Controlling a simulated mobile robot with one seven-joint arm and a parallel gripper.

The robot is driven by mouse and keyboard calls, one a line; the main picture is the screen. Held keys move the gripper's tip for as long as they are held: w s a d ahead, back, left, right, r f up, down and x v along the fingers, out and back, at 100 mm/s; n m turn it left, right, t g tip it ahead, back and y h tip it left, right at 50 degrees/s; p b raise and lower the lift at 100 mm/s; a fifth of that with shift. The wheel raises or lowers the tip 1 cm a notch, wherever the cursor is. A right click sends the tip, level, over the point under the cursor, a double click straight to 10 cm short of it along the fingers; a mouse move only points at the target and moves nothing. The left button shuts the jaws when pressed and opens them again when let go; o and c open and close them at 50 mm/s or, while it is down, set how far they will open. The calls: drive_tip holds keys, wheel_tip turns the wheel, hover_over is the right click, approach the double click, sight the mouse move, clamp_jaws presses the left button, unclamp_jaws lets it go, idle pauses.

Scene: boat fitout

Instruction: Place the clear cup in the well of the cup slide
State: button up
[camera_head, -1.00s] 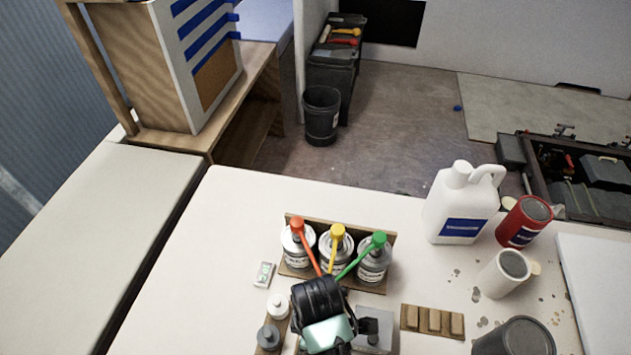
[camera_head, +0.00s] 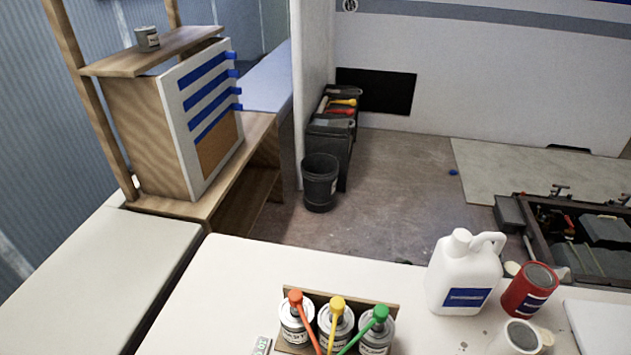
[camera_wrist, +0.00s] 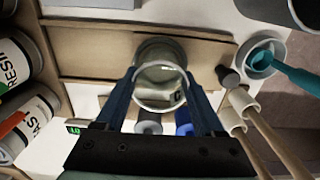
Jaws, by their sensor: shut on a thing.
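In the wrist view, my gripper (camera_wrist: 160,95) has a finger on each side of the clear cup (camera_wrist: 160,97) and is shut on it. I look down into the cup's round rim. Behind the cup is a flat wooden piece with raised strips (camera_wrist: 90,55), which looks like the cup slide. A darker round shape shows just above the cup against the wood, but the cup covers most of it. I cannot tell whether the cup is in a well or above it. Neither my gripper nor the clear cup shows in the head view.
Resin cans (camera_wrist: 20,115) stand at the left of the wrist view. A white cup with a teal stick (camera_wrist: 262,58) and a grey knob (camera_wrist: 228,76) are at the right. In the head view, a white jug (camera_head: 463,275) and a red can (camera_head: 528,290) stand on the bench.

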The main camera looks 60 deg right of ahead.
drive_tip(key=o, duration=1.3)
wheel_tip(320, 180, up, 12)
drive_tip(key=shift+r+p, duration=0.1)
drive_tip(key=shift+p, duration=0.3)
